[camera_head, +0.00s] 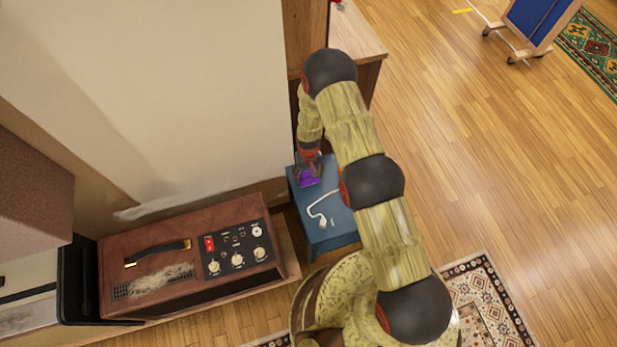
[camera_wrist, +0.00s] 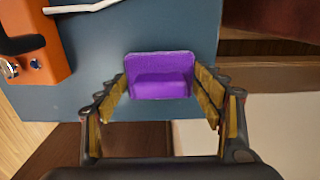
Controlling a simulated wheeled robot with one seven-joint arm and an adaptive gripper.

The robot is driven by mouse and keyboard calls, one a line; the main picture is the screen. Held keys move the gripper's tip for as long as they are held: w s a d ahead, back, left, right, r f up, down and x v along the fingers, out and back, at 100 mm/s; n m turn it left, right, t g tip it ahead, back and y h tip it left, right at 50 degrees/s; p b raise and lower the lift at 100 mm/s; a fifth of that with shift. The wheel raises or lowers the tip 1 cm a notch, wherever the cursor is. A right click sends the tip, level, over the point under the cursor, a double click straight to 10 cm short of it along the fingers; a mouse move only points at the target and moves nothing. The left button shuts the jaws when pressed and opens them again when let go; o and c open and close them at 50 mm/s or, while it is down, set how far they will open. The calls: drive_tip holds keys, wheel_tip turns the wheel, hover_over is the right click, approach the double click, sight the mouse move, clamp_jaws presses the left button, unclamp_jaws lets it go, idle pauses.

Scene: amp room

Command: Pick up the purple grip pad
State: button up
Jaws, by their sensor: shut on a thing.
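The purple grip pad (camera_head: 309,179) is at the far left end of a small blue surface (camera_head: 338,238). My gripper (camera_head: 308,163) reaches down over it from above. In the wrist view the pad (camera_wrist: 160,77) is a purple block with a raised back part, between the two yellow-lined fingers of my gripper (camera_wrist: 160,98). The fingers are shut on its sides. The pad's underside is hidden, so I cannot tell whether it still touches the blue surface.
A brown amplifier (camera_head: 185,262) with knobs stands to the left. A pale wall panel (camera_head: 160,90) rises beside my gripper. Wooden floor (camera_head: 500,150) is open to the right.

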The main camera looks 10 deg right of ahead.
sight(308, 173)
drive_tip(key=shift+c, duration=0.7)
drive_tip(key=shift+r+p, duration=0.3)
drive_tip(key=shift+r, duration=0.2)
wheel_tip(308, 173, up, 3)
drive_tip(key=shift+w+f+p, duration=0.15)
drive_tip(key=shift+p, duration=0.6)
drive_tip(key=s+a+r+p, duration=0.4)
drive_tip(key=s+r, duration=0.5)
drive_tip(key=s, duration=0.4)
drive_tip(key=shift+a+r+p, duration=0.15)
drive_tip(key=shift+a+p, duration=0.15)
drive_tip(key=shift+a, duration=0.4)
drive_tip(key=shift+s, duration=0.1)
